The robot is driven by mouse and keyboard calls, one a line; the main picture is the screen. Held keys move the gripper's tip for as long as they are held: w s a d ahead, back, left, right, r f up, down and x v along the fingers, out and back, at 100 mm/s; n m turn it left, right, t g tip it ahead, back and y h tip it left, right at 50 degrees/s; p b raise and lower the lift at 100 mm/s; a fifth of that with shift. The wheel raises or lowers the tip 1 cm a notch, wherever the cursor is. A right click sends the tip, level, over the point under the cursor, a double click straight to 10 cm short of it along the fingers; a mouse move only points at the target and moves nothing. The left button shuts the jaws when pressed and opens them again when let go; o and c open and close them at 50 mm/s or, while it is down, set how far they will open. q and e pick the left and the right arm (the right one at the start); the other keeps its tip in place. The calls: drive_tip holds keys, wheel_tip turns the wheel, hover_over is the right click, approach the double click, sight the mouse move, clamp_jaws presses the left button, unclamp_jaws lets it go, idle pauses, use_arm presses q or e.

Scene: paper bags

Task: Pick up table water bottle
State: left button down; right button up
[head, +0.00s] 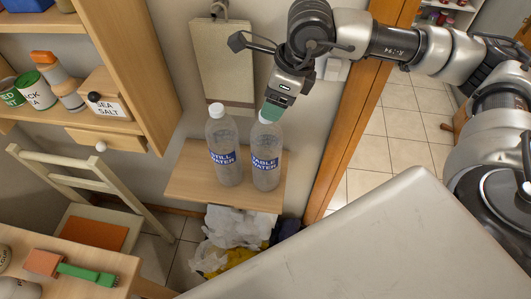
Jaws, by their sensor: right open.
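The table water bottle (266,172) is clear with a blue label and stands upright on a small wooden wall shelf (193,180). A still water bottle (226,167) with a white cap stands close on its left. My right gripper (271,112) reaches down from above, with its green fingertip in front of or around the top of the table water bottle. It is open, and the fingertip hides the bottle's cap. I cannot tell whether it touches the bottle. My left gripper is not in view.
White and yellow bags (238,232) lie below the shelf. A wooden door frame (352,120) stands to the right. A chair (95,165) and a table with a green brush (85,273) are at the lower left. A cabinet with jars and a sea salt box (103,95) is upper left.

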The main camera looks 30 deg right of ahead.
drive_tip(key=shift+w+a+f, duration=0.1)
drive_tip(key=shift+w+f, duration=0.05)
drive_tip(key=shift+f, duration=0.55)
drive_tip(key=shift+p+x, duration=0.9)
drive_tip(key=shift+p, duration=0.15)
drive_tip(key=x, duration=0.2)
drive_tip(key=shift+w+f+p, duration=0.2)
drive_tip(key=shift+f+p, duration=0.1)
drive_tip(key=shift+p, duration=0.05)
drive_tip(key=shift+w+a+f, duration=0.1)
drive_tip(key=shift+f, duration=0.25)
drive_tip(key=shift+c, duration=0.4)
drive_tip(key=c, duration=1)
clamp_jaws()
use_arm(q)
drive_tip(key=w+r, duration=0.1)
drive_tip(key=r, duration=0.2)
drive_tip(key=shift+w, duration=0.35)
use_arm(e)
drive_tip(key=shift+s, duration=0.25)
